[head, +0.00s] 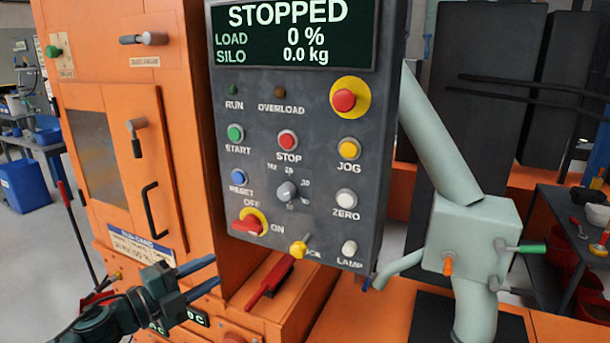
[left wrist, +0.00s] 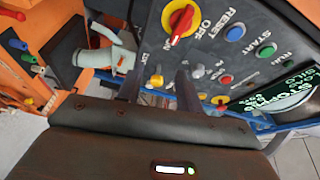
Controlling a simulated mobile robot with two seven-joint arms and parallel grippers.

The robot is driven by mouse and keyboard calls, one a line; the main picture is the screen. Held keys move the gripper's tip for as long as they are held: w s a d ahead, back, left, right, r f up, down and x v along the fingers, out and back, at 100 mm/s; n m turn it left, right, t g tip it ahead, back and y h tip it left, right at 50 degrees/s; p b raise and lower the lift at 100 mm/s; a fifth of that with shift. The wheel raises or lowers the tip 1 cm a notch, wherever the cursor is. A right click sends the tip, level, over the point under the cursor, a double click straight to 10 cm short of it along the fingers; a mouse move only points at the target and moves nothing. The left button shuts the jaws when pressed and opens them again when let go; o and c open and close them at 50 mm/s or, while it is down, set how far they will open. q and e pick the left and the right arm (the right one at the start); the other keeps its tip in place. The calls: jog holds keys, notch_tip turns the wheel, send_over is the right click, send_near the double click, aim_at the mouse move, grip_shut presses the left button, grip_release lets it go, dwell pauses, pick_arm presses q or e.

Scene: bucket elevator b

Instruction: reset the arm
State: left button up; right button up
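My left gripper (head: 215,271) is in the lower left of the head view, in front of the orange cabinet and left of the control panel. Its two fingers are apart with nothing between them. In the left wrist view the gripper (left wrist: 157,82) also shows spread, empty fingers, with the panel (left wrist: 215,60) beyond them. No contact with the panel is visible. My right gripper is in neither view.
The dark control panel (head: 318,175) has buttons and knobs; its screen (head: 290,35) reads STOPPED. The orange cabinet (head: 140,75) with handles stands left. A red lever (head: 268,285) lies below the panel. A pale green pipe housing (head: 468,238) stands right.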

pick_arm(q)
jog(key=s+d+f+n+g+y+p, duration=0.1)
jog(key=s+d+f+n+y, duration=0.3)
jog(key=s+f+n, duration=0.6)
jog(key=s+d+f+n+g+y, duration=0.2)
jog(key=s+d+f+n+y, duration=0.2)
jog(key=s+f+n, duration=0.7)
jog(key=s+d, duration=0.1)
jog(key=s, duration=0.2)
jog(key=shift+f+p, duration=0.35)
